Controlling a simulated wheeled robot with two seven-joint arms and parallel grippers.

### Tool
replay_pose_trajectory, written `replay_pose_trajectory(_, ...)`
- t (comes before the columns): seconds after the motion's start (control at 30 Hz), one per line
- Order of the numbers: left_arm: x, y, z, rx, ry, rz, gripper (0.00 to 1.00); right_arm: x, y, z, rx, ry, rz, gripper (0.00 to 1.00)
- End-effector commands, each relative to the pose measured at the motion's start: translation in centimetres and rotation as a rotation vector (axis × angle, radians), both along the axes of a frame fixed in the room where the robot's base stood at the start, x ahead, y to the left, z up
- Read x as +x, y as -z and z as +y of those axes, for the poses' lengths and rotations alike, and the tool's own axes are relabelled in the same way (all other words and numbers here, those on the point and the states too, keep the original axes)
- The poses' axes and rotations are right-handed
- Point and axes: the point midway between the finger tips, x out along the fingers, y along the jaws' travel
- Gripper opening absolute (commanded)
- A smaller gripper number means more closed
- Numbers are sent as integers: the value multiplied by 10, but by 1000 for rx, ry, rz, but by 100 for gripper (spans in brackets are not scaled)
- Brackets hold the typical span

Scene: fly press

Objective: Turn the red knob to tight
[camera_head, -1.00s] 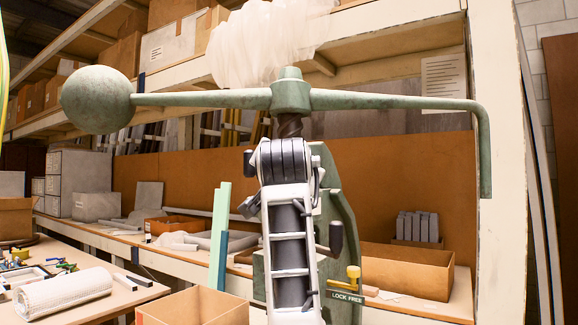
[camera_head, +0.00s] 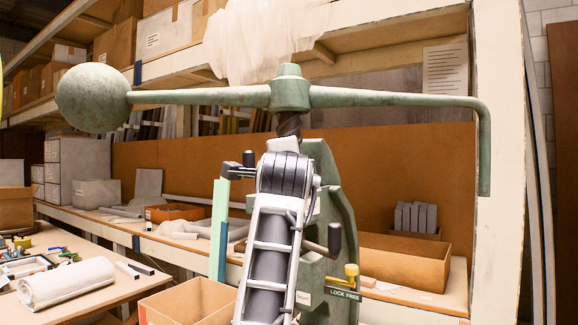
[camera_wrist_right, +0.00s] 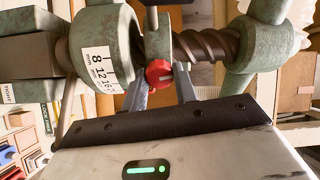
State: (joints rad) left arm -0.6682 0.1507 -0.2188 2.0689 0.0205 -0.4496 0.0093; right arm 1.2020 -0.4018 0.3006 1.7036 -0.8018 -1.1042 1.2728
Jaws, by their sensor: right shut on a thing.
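The red knob (camera_wrist_right: 158,73) shows in the right wrist view, with a pale line on its face. It sits on a green collar (camera_wrist_right: 158,38) beside the press screw (camera_wrist_right: 208,46). My right gripper (camera_wrist_right: 161,76) has one finger on each side of the knob and is shut on it; the fingertips are partly hidden. In the head view my right arm stands in front of the press screw (camera_head: 289,124), hiding the knob and the gripper. My left gripper is not in view.
The press's green bar (camera_head: 400,101) with its ball weight (camera_head: 93,96) spans above my arm. A cardboard box (camera_head: 190,303) stands lower left.

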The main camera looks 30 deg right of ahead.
Motion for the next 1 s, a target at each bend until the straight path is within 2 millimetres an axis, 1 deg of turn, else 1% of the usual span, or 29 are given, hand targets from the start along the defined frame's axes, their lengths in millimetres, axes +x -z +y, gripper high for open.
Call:
replay_pose_trajectory(0.2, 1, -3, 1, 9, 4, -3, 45, 0, 1, -1, 99, 2, -54, 6)
replay_pose_trajectory(0.4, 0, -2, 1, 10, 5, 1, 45, 0, 1, -1, 146, 3, -81, 6)
replay_pose_trajectory(0.9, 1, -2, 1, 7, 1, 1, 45, 0, 2, -1, 163, 3, -88, 6)
replay_pose_trajectory(0.93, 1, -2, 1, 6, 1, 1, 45, 0, 2, -1, 163, 3, -88, 31)
replay_pose_trajectory(1.0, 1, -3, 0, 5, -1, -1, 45, 0, 2, -1, 162, 3, -87, 49)
